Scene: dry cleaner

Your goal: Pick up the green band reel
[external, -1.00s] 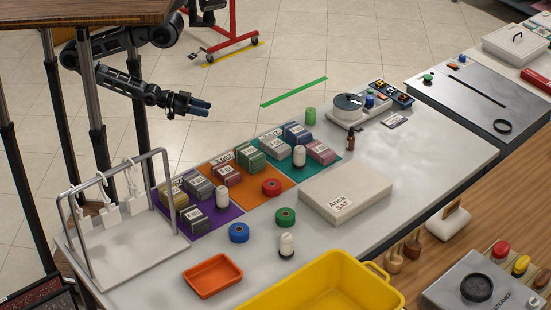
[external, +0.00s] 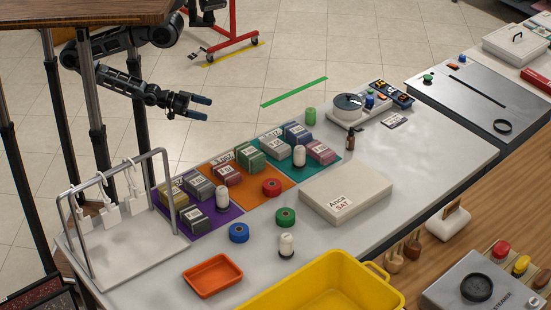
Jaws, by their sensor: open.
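The green band reel (external: 286,217) lies flat on the white counter, between the blue reel and the large pale box. It looks like a short round spool with a dark centre. My gripper (external: 203,107) is open and empty. It hangs in the air at the upper left, beyond the far edge of the counter and well away from the green reel.
A red reel (external: 271,187) lies on the orange mat (external: 250,203). The pale box (external: 346,196), orange tray (external: 212,274), yellow tub (external: 335,275) and hanger rack (external: 130,258) surround the area.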

